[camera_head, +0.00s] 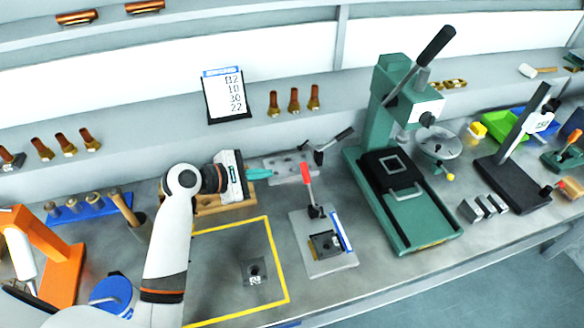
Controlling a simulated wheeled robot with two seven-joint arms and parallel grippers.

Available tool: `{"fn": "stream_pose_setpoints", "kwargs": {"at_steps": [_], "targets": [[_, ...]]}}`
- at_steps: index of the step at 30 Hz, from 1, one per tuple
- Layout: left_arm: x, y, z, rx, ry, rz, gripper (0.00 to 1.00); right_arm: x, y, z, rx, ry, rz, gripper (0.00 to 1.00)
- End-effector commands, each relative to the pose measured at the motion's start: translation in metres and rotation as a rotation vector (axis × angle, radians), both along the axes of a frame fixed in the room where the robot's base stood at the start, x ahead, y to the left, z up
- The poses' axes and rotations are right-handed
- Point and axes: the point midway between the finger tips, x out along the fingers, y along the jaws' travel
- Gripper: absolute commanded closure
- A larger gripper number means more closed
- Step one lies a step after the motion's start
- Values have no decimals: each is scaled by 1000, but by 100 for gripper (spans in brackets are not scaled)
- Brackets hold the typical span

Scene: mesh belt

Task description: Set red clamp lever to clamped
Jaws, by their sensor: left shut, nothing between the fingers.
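The red clamp lever (308,180) stands nearly upright on a toggle clamp, fixed to a light grey base plate (327,267) on the bench. A dark square part (324,244) sits on the plate in front of the lever, beside a blue-and-white strip (341,231). My left gripper (268,173) is left of the lever's red handle, with its teal fingers shut and empty, pointing right. A gap shows between the fingertips and the handle. My right gripper is not in view.
A second clamp with a black handle (337,139) lies behind the red one. A green press (393,110) stands close on the right. A yellow-outlined area (219,299) with a small dark block (254,271) lies to the left.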

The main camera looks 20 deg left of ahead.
Motion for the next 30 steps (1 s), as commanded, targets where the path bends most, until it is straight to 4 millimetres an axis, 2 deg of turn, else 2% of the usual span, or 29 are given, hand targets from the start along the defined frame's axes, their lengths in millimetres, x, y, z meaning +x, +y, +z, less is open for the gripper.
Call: {"fn": "stream_pose_setpoints", "kwargs": {"at_steps": [8, 11, 19, 24, 30], "targets": [[0, 0, 1, -2, 1, 0, 100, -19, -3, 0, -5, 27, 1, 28], [3, -2, 0, -2, 1, 0, 100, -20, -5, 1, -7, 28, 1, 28], [32, -26, -17, -5, 3, 0, 100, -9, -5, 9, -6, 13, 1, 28], [53, -43, -30, -2, 1, 0, 100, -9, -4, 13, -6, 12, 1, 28], [67, -55, -41, -1, 1, -1, 100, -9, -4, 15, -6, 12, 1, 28]]}}
